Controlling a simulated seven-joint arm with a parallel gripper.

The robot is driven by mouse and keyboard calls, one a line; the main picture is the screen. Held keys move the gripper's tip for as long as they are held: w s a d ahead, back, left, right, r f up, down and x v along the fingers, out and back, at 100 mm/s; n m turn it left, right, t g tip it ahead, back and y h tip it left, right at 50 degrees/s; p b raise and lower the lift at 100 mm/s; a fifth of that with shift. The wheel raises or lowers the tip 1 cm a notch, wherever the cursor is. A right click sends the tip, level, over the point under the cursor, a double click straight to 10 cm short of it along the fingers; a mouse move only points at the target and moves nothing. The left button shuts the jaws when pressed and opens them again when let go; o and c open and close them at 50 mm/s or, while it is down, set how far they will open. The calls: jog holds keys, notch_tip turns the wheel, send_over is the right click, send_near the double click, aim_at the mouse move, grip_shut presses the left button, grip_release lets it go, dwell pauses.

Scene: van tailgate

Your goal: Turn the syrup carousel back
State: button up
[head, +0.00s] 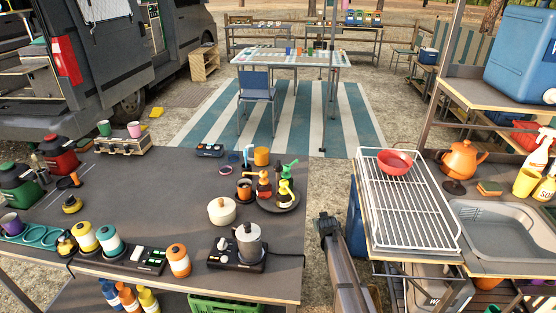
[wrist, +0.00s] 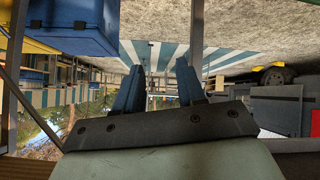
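The syrup carousel (head: 288,206) is a dark round turntable on the right part of the dark table. Bottles with pump tops stand on it: one with an orange pump (head: 264,188), a yellow one (head: 285,193) and one with a green pump (head: 289,168). An orange-topped dark jar (head: 244,189) stands at its left. My gripper (wrist: 160,67) shows two blue fingers apart with nothing between them in the wrist view. In the head view my dark arm rises right of the table, apart from the carousel. The carousel does not show in the wrist view.
A white wire rack (head: 408,200) with a red bowl (head: 395,162) stands to the right. A gap of bare ground separates the two tables.

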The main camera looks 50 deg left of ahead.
notch_tip(320, 180, up, 11)
jog(key=s+m+g+h, duration=0.2)
jog(key=m+g+h, duration=0.1)
notch_tip(320, 180, up, 39)
jog(key=g+h, duration=0.4)
send_over(278, 163)
notch_tip(278, 163, down, 13)
jog(key=shift+f, duration=0.2)
jog(key=shift+c, duration=0.3)
grip_shut()
